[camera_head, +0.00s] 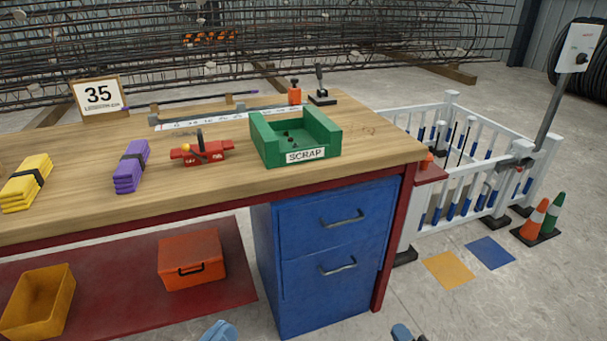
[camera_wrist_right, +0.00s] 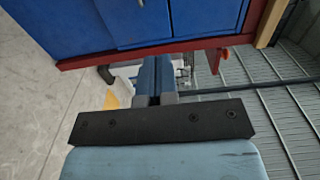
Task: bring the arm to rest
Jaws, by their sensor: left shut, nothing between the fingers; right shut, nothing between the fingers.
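My left gripper (camera_head: 219,331) shows as a small light-blue piece at the bottom edge of the head view, in front of the workbench, shut and empty. My right gripper (camera_head: 402,332) shows as a small blue-grey piece at the bottom edge, right of the blue drawer cabinet (camera_head: 328,262). In the right wrist view its two fingers (camera_wrist_right: 155,82) are together with nothing between them. They are apart from the drawer cabinet (camera_wrist_right: 150,20), which fills the top of that view. Most of both arms is out of the head view.
The wooden workbench (camera_head: 215,205) holds a green scrap box (camera_head: 267,148), a red tool (camera_head: 202,153), and purple (camera_head: 132,167) and yellow (camera_head: 25,183) bundles. Orange (camera_head: 191,259) and yellow (camera_head: 38,302) bins sit on the lower shelf. A white fence (camera_head: 470,186) and cones (camera_head: 537,219) stand right.

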